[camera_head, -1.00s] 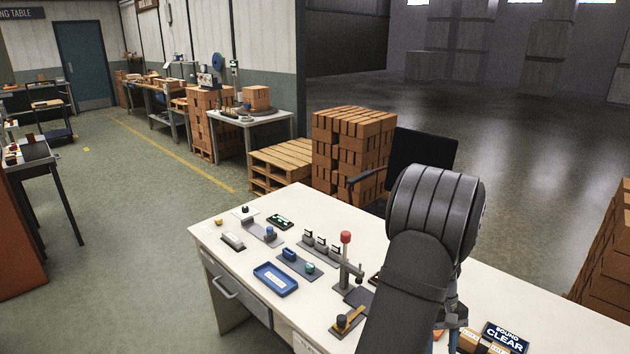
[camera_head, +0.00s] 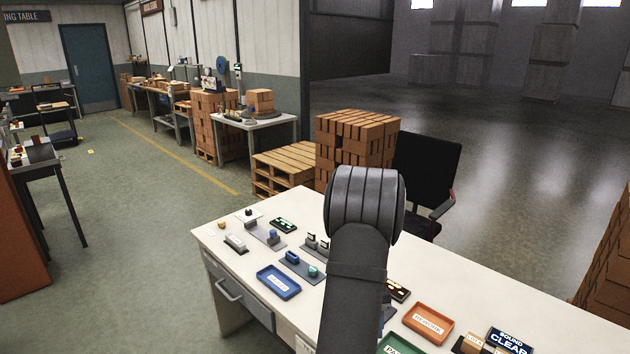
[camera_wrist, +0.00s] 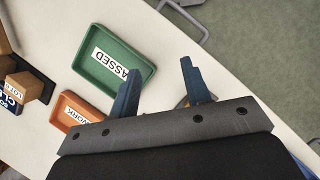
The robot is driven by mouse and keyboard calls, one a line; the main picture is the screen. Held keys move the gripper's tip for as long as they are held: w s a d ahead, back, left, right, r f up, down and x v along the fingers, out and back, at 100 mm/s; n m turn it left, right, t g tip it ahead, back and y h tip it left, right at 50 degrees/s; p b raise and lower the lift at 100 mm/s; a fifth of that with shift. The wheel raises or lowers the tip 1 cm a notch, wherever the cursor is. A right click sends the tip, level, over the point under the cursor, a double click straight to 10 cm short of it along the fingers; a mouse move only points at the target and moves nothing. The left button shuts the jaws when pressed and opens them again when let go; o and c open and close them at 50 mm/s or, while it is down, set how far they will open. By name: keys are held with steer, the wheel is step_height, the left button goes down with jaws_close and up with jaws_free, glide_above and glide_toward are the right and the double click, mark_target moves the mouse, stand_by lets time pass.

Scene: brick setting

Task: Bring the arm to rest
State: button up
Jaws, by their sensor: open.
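My gripper (camera_wrist: 160,86) is in the wrist view, its two blue-grey fingers apart with no object held between them. It is over the white table (camera_wrist: 175,35), with a green tray labelled PASSED (camera_wrist: 98,80) just left of the fingers. In the head view my dark arm rises from the bottom edge, its rounded joint uppermost. The arm hides the gripper there and covers part of the table.
An orange REWORK tray (camera_head: 426,308), blocks (camera_head: 473,342) and a SOUND CLEAR sign (camera_head: 509,341) stand right of my arm. A blue tray (camera_head: 279,282) and small fixtures lie left. A black chair (camera_head: 428,178) and a brick stack (camera_head: 355,140) stand behind the table.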

steer(key=shift+w+a+f, duration=0.1)
steer(key=shift+w+a, duration=0.15)
steer(key=shift+a, duration=0.7)
